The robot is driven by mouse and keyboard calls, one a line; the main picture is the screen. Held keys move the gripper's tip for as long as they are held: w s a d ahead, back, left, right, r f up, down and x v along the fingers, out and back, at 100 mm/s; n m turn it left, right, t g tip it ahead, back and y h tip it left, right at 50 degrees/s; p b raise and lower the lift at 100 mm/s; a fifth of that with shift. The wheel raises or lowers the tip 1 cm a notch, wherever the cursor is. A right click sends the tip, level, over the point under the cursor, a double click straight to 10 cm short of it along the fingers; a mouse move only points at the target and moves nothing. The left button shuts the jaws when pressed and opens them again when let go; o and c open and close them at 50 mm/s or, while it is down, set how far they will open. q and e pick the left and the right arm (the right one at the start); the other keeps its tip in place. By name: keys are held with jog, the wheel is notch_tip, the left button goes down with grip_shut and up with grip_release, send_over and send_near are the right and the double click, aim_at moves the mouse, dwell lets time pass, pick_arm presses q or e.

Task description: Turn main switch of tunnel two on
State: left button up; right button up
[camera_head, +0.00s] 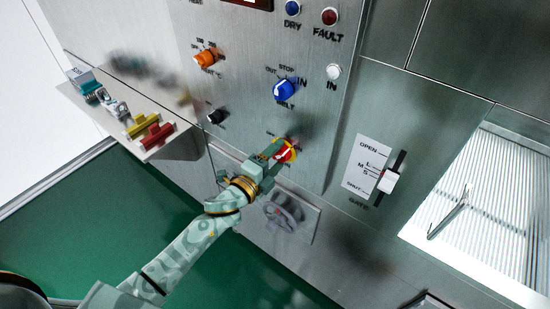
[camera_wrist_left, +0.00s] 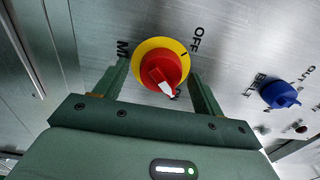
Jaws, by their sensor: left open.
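The main switch (camera_head: 286,153) is a red knob on a round yellow plate at the lower part of the grey panel. It also shows in the left wrist view (camera_wrist_left: 160,68), with a white pointer directed down and to the right. The OFF label is at the plate's upper right; another label below the knob is mostly hidden. My left gripper (camera_head: 274,152) is open at the switch. In the left wrist view its fingers (camera_wrist_left: 160,88) stand on either side of the knob; I cannot tell whether they touch it. My right gripper is out of view.
A blue knob (camera_head: 286,90), an orange knob (camera_head: 206,58) and a black knob (camera_head: 216,117) are on the panel. A handwheel (camera_head: 284,213) is below. A gate slider (camera_head: 388,182) is at the right. A shelf (camera_head: 160,152) with coloured clips juts out at the left.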

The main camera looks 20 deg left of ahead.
pick_arm(q)
jog(key=v, duration=1.6)
jog(key=shift+b, duration=0.45)
jog(key=shift+s, duration=0.15)
